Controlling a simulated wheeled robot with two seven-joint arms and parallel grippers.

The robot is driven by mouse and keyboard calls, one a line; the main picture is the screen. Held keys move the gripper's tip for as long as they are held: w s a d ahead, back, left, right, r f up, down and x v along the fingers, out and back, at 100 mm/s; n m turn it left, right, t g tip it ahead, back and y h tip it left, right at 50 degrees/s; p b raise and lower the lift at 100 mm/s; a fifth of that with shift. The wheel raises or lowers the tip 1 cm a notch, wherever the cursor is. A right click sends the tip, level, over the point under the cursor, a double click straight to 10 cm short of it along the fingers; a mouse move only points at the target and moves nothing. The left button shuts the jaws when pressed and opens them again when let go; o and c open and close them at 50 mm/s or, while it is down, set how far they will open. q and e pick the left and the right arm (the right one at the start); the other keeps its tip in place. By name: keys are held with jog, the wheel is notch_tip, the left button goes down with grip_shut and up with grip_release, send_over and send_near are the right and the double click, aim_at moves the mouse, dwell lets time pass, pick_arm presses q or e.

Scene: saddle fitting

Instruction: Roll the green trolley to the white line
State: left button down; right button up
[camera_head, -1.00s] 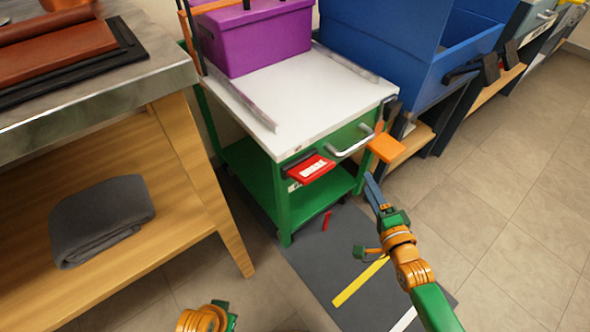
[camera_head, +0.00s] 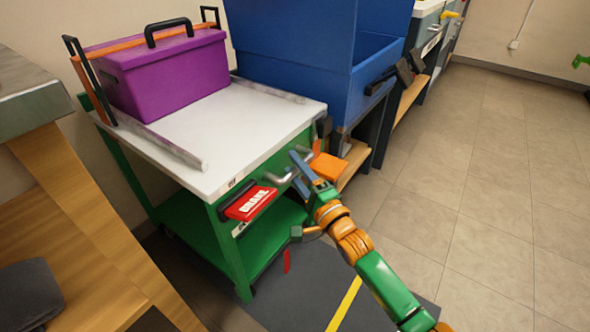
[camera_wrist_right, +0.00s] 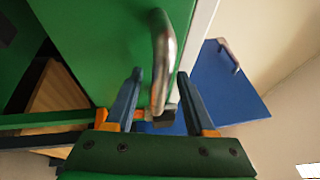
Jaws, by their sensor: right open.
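The green trolley (camera_head: 236,262) stands left of centre in the head view, with a white top (camera_head: 225,128) and a red BRAKE plate (camera_head: 249,204) on its front. Its silver handle (camera_head: 279,179) is on the front panel, partly covered by my right gripper. My right gripper (camera_head: 299,168) is open at the handle. In the right wrist view, the handle (camera_wrist_right: 162,60) runs between the two blue fingers (camera_wrist_right: 158,90), with gaps on both sides. The white line is not visible now. My left gripper is not in view.
A purple toolbox (camera_head: 160,75) rides on the trolley. A blue bin (camera_head: 300,65) stands close on its right, a wooden bench (camera_head: 80,215) on its left. The dark mat (camera_head: 310,285) carries a red mark (camera_head: 287,261) and a yellow line (camera_head: 345,303). Open tiled floor (camera_head: 480,210) lies right.

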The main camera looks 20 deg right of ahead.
grip_shut()
dwell(1.3)
